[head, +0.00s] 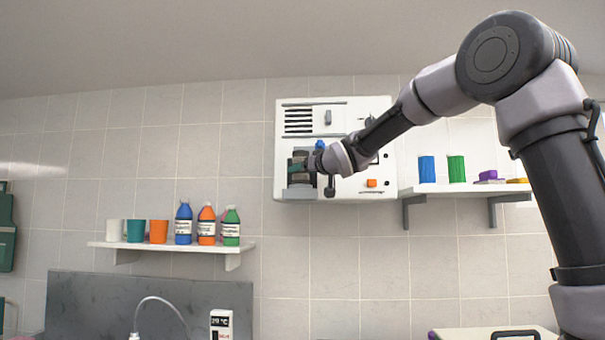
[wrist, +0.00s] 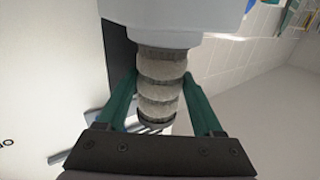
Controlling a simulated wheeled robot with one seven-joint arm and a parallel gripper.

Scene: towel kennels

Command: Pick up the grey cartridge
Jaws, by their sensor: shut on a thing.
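The grey cartridge (wrist: 160,92) is a ridged grey cylinder in the wrist view, between the two green fingers of my gripper (wrist: 160,76). The gripper is shut on it. The cartridge's upper end meets a wide pale grey rounded body (wrist: 185,18); I cannot tell whether they are joined. In the head view my gripper (head: 304,165) is at the dark recess (head: 298,190) low on the left of a white wall unit (head: 355,112). The cartridge is not clearly distinguishable there, as the gripper and wrist cover part of the recess.
The wall unit has a blue knob (head: 320,145), a dark lever (head: 330,188) and an orange part (head: 371,183). A left shelf (head: 165,246) holds cups and bottles. A right shelf (head: 450,190) holds blue and green cylinders and small items. A faucet (head: 160,300) stands below.

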